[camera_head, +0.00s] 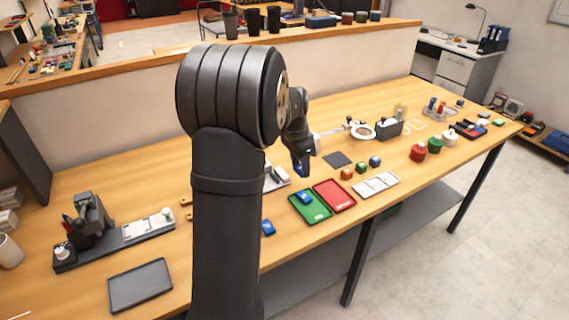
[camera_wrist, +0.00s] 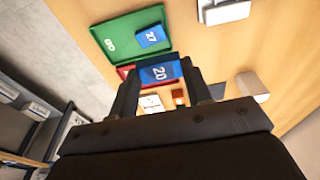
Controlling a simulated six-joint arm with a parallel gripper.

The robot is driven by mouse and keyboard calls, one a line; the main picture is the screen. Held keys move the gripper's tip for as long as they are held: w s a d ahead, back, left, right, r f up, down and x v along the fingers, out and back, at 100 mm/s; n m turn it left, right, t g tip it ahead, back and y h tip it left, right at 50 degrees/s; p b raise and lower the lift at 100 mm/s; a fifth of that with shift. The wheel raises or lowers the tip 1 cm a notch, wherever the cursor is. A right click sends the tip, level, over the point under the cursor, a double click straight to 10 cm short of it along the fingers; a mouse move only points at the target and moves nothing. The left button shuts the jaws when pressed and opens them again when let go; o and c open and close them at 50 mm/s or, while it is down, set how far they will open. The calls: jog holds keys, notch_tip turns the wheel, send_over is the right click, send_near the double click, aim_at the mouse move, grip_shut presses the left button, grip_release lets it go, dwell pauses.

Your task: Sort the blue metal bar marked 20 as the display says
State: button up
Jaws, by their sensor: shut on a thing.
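My gripper (camera_head: 302,160) is shut on the blue metal bar marked 20 (camera_wrist: 160,73). The bar's white number faces the wrist camera, with one finger on each side of the bar. In the head view it is held above the table, just behind the trays. The green tray (camera_head: 312,208) holds another blue bar (camera_head: 306,197), which also shows in the wrist view (camera_wrist: 151,37) with a number that looks like 27. The red tray (camera_head: 336,196) looks empty in the head view and is partly hidden behind the held bar in the wrist view. I cannot read any display.
A loose blue block (camera_head: 268,228) lies left of the green tray. A white tray (camera_head: 376,185) sits right of the red tray, with small coloured pieces and a dark mat (camera_head: 337,160) behind. A grey tray (camera_head: 140,285) lies at front left. My arm hides part of the table.

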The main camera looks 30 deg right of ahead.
send_over(338, 199)
jog(key=f, duration=0.5)
jog(key=shift+a, duration=0.2)
jog(key=shift+f, duration=2.4)
jog(key=shift+f, duration=0.4)
jog(key=o, duration=1.1)
jog(key=shift+o, duration=0.2)
jog(key=shift+r, duration=0.15)
notch_tip(338, 199, up, 17)
jog(key=a, duration=0.2)
jog(key=shift+a, duration=0.35)
